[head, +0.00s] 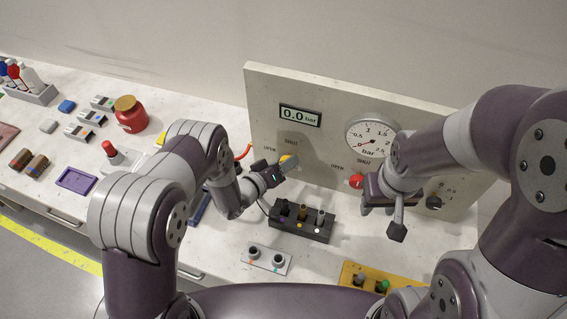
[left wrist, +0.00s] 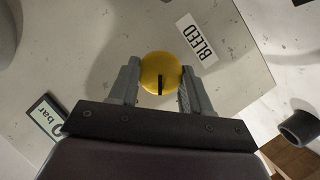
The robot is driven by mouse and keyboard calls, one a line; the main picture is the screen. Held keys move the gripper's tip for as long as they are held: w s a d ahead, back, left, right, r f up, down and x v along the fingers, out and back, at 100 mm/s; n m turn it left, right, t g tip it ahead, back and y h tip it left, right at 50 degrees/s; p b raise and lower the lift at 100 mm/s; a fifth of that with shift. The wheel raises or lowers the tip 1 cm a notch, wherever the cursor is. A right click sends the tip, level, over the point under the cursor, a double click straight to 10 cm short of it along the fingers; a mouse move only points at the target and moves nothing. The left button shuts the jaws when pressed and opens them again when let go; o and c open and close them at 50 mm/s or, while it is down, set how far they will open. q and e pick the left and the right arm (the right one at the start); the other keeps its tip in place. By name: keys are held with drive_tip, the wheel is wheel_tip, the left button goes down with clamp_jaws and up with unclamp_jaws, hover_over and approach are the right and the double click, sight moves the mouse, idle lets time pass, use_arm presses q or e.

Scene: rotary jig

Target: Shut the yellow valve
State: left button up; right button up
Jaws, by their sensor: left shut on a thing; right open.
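The yellow valve (head: 286,159) is a round knob on the upright panel, mostly hidden by my left gripper (head: 279,168) in the head view. In the left wrist view the yellow valve (left wrist: 159,66) sits between both fingers, with a black mark on its face pointing toward the palm. My left gripper (left wrist: 160,80) is shut on it. The labels SHUT and OPEN are printed near the valve in the head view. My right gripper (head: 381,216) is open and empty, in front of the panel's right part.
The panel (head: 262,95) also bears a display (head: 300,116) reading 0.0 bar, a round gauge (head: 371,136), a red valve (head: 356,181) and a black knob (head: 434,203). A dark block with several pegs (head: 302,226) stands below. A red jar (head: 130,115) stands left.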

use_arm(q)
drive_tip(key=m+y, duration=0.2)
drive_tip(key=m+y+b, duration=0.1)
drive_tip(key=m, duration=0.1)
drive_tip(key=m+y+b, duration=0.1)
drive_tip(key=m+y, duration=0.1)
drive_tip(key=shift+s+d+r+m+y, duration=0.1)
drive_tip(key=shift+s+d+m+y, duration=0.05)
drive_tip(key=shift+d+m+y, duration=0.2)
idle(0.3)
idle(0.6)
drive_tip(key=o, duration=1)
drive_tip(key=shift+o, duration=0.2)
drive_tip(key=shift+r, duration=0.1)
drive_tip(key=b+v, duration=0.1)
drive_tip(key=v, duration=1.1)
drive_tip(key=shift+s+b, duration=0.4)
drive_tip(key=shift+s, duration=0.1)
